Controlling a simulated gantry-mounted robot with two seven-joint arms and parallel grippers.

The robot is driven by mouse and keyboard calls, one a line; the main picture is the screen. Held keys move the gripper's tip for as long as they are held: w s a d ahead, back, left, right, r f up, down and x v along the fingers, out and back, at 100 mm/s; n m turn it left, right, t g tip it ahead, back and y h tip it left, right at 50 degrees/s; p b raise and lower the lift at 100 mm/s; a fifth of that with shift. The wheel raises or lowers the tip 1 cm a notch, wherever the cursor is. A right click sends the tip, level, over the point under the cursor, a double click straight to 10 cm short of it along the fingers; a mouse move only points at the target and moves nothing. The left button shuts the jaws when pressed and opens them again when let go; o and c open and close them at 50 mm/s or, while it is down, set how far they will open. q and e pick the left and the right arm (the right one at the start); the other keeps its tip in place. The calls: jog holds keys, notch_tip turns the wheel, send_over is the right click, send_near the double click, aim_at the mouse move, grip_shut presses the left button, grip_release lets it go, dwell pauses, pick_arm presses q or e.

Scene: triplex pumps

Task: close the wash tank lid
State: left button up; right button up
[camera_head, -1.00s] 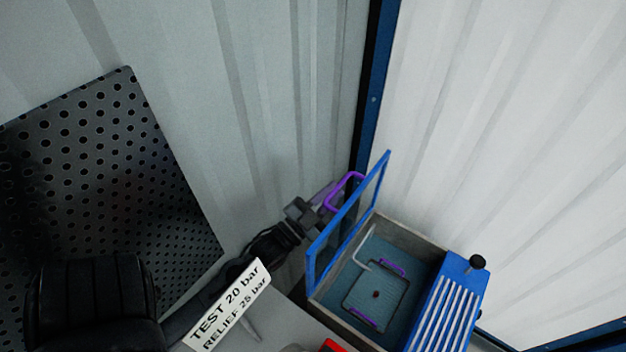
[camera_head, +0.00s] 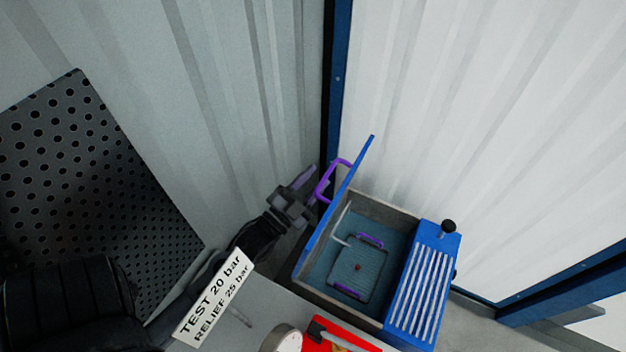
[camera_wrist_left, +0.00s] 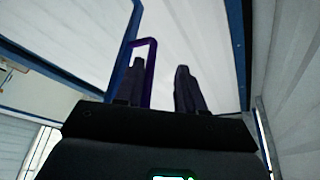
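The wash tank (camera_head: 376,208) is a grey open box at the lower right of the head view. Its blue lid (camera_head: 349,180) stands up, open, on the tank's left side and is seen nearly edge-on. A purple loop handle (camera_head: 334,166) sticks out from the lid's outer face. My left gripper (camera_head: 312,188) is left of the lid with its fingers at the handle. In the left wrist view, the open fingers (camera_wrist_left: 162,78) have one handle bar (camera_wrist_left: 152,60) beside the left finger; I cannot tell if they touch. My right gripper is not in view.
A slotted blue panel (camera_head: 424,290) with a black knob (camera_head: 448,226) adjoins the tank. A tray with purple handles (camera_head: 358,268) lies inside. A white pressure sign (camera_head: 214,298) and a red item (camera_head: 340,335) are in front. Corrugated walls close in behind.

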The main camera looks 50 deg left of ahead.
pick_arm(q)
jog(key=b+v, duration=0.1)
jog(key=v, duration=0.9)
jog(key=shift+s, duration=0.35)
